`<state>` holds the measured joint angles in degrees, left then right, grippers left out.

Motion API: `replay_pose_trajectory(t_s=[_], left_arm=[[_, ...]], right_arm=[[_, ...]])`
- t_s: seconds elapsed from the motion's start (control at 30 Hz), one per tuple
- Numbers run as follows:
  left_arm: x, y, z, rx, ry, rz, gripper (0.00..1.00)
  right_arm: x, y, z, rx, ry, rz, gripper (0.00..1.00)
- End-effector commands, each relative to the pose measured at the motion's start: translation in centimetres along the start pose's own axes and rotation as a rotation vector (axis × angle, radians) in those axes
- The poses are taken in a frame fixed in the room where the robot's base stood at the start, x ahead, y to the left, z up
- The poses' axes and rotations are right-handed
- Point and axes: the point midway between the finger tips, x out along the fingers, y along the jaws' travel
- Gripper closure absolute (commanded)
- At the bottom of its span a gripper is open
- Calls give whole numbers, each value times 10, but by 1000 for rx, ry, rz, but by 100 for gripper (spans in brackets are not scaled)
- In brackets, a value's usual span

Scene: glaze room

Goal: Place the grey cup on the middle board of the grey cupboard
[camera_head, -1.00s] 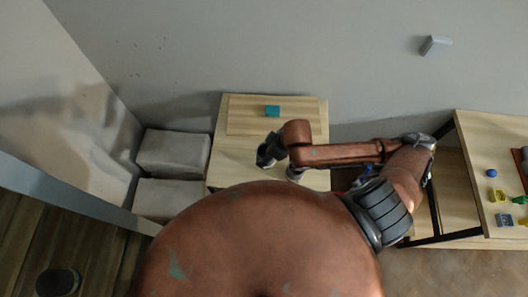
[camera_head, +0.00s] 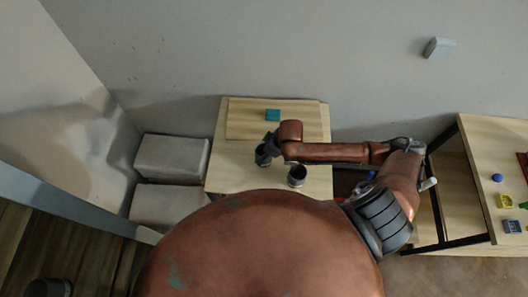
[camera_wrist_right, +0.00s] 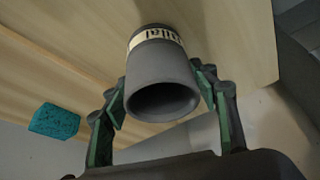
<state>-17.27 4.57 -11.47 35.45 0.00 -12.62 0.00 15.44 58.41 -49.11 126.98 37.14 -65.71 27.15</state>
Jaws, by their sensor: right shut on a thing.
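The grey cup (camera_wrist_right: 162,68) has a pale band with dark lettering and sits between the fingers of my right gripper (camera_wrist_right: 161,88) in the wrist view. The gripper is shut on it, and the cup's open mouth faces the camera. In the head view my right gripper (camera_head: 266,154) is over the left part of the light wooden table (camera_head: 232,178), with the cup mostly hidden in it. I cannot tell if the cup touches the table. I cannot make out the grey cupboard or its middle board. My left gripper does not show.
A second dark cup (camera_head: 297,176) stands on the table, right of the gripper. A teal sponge (camera_head: 273,115) lies on a wooden board (camera_head: 240,118) at the back. Pale grey blocks (camera_head: 172,157) are at the left. Another table (camera_head: 490,150) with small coloured things is at the right.

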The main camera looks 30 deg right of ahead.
Motion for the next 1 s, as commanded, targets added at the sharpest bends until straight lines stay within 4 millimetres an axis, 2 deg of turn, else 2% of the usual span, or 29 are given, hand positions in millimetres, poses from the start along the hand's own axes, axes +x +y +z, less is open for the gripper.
replay_pose_trajectory(t_s=[0.3,0.33,0.57,0.87,1.0], left_arm=[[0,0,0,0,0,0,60],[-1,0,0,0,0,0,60],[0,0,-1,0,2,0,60],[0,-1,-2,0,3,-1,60],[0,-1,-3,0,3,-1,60]], right_arm=[[2,0,0,-1,1,1,78],[3,0,1,-1,0,1,45],[2,0,1,-1,0,1,29],[2,0,0,-1,1,1,28],[-10,1,0,-1,2,3,28]])
